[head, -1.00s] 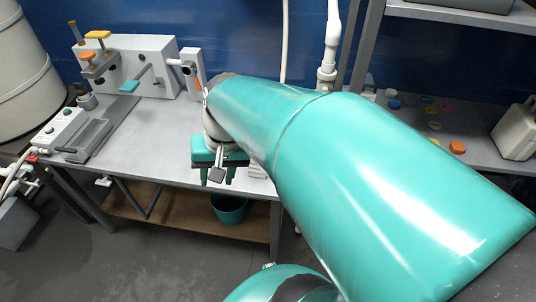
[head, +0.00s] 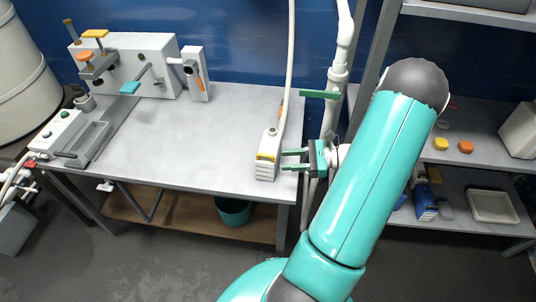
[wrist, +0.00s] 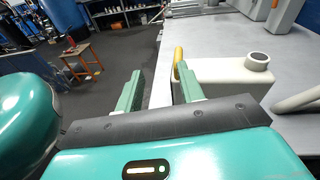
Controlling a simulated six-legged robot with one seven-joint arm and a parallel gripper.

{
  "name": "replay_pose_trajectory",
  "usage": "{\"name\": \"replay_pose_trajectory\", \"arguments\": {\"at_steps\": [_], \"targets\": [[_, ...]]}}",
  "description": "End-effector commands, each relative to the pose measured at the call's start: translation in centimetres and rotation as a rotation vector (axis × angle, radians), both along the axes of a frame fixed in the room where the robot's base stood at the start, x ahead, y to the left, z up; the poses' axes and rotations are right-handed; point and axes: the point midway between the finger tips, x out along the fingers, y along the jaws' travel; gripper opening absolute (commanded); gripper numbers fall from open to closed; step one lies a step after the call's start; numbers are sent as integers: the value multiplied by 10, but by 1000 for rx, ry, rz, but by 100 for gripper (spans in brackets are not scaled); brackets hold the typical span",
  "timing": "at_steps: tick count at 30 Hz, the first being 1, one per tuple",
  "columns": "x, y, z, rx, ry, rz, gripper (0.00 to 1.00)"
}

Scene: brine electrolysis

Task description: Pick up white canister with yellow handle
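The white canister (head: 267,168) stands upright near the front right corner of the table, with its yellow handle (head: 266,157) toward the front and a round spout behind it. My gripper (head: 294,160) is just right of the canister, fingers pointing left at it, open and empty. In the wrist view the canister (wrist: 232,78) lies beyond the right finger, which hides part of it. The yellow handle (wrist: 178,64) shows beyond the gap between the fingers (wrist: 160,90), close to the right finger. Whether a finger touches the canister is unclear.
A white hose (head: 291,60) comes down behind the canister. A white pipe with a green lever (head: 319,94) stands at the table's right end. Grey apparatus (head: 135,65) fills the table's left back; its middle is clear. Shelves (head: 480,150) with small items stand at right.

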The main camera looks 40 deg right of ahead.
Motion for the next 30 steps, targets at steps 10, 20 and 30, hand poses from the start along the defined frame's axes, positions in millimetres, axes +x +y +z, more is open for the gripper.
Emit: {"name": "replay_pose_trajectory", "arguments": {"at_steps": [10,20,30], "targets": [[-8,-31,-23,154,-52,-173,38],[43,6,-23,152,-49,-168,38],[67,23,-23,152,-50,-168,38]]}}
